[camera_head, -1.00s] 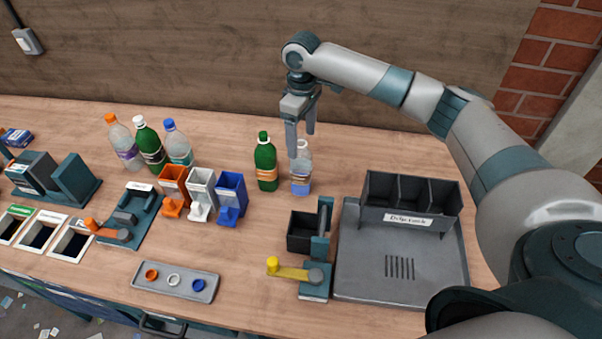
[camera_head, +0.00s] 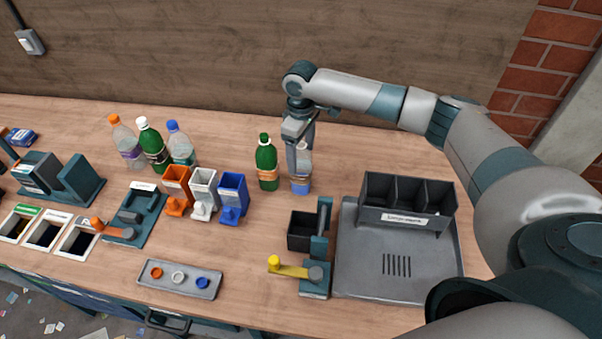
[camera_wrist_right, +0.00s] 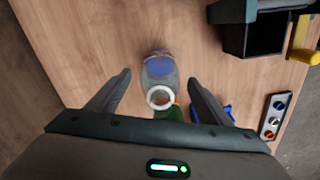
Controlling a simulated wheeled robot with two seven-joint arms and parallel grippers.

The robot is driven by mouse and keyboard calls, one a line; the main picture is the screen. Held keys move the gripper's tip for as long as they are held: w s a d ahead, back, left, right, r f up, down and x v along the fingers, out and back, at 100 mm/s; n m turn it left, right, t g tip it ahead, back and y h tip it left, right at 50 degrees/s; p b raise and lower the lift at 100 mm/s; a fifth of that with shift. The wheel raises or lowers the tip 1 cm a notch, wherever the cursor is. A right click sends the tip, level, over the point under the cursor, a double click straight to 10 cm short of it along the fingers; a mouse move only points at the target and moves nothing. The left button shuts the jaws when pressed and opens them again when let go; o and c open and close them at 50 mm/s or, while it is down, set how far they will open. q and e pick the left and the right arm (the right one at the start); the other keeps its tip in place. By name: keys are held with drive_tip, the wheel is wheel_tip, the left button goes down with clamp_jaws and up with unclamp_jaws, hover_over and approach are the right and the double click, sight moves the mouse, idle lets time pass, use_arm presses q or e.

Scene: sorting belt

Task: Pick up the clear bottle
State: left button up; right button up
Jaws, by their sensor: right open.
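The clear bottle (camera_head: 302,184) with a white cap and a blue and orange label stands upright on the table, right of a green bottle (camera_head: 266,165). My right gripper (camera_head: 299,168) is above and around its upper part, pointing down, and partly hides it. In the right wrist view the clear bottle (camera_wrist_right: 159,74) shows its white cap ring, between the two fingers of my right gripper (camera_wrist_right: 160,84). The fingers are open, with a gap on both sides of the bottle. My left gripper is not in view.
Three capped bottles (camera_head: 153,148) stand at the left back. Orange, white and blue bins (camera_head: 204,191) stand left of the green bottle. A grey tray with a three-part box (camera_head: 404,218) and a yellow-handled device (camera_head: 313,279) are in front, to the right. The wall is behind.

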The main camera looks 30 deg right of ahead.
drive_tip(key=c, duration=1.5)
drive_tip(key=shift+r, duration=0.2)
wheel_tip(320, 180, up, 9)
drive_tip(key=b, duration=0.3)
drive_tip(key=shift+f+b, duration=0.1)
drive_tip(key=shift+b, duration=0.2)
drive_tip(key=shift+r, duration=0.5)
